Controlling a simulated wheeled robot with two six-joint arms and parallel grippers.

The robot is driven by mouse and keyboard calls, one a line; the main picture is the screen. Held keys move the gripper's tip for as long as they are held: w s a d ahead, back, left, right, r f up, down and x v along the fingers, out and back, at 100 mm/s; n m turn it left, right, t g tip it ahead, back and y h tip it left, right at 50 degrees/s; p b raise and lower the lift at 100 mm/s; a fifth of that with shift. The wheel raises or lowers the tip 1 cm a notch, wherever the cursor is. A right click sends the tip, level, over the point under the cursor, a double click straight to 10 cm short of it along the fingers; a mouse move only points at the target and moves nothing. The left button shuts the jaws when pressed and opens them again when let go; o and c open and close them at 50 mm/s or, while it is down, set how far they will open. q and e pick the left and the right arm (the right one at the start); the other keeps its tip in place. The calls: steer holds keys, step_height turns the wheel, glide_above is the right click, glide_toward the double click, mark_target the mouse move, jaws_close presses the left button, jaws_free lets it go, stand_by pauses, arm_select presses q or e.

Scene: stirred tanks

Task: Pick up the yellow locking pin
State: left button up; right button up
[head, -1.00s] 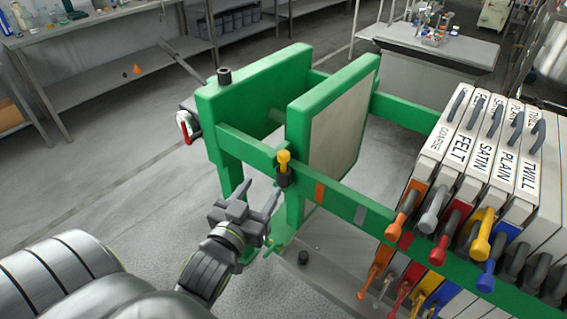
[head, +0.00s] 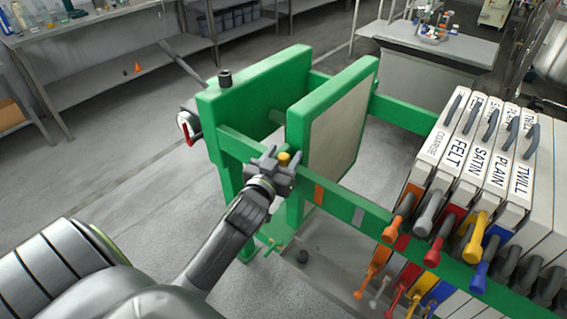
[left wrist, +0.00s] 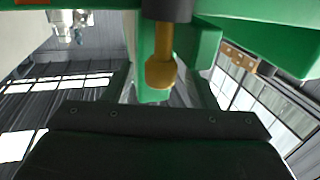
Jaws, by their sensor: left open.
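The yellow locking pin (head: 284,158) stands in a dark socket on the green front rail of the press frame. Only its knob shows in the head view. My left gripper (head: 277,163) is open at the rail, its fingers around the knob's position. In the left wrist view the pin (left wrist: 160,66) appears inverted, with its round knob and shaft between the fingers and its dark socket at the top edge. No finger visibly grips it. The socket is mostly hidden behind the gripper in the head view. My right gripper is not in view.
The green rail (head: 337,204) runs to the right, past white plates (head: 477,150) with cloth labels and coloured handles. Two upright green plates (head: 262,78) stand behind the pin. A workbench (head: 430,40) stands at the back. The floor left of the frame is clear.

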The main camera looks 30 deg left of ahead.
arm_select(q)
steer(key=shift+w+a, duration=0.15)
steer(key=shift+w, duration=0.75)
steer(key=c, duration=1)
steer(key=shift+c, duration=0.4)
steer(key=shift+r, duration=0.1)
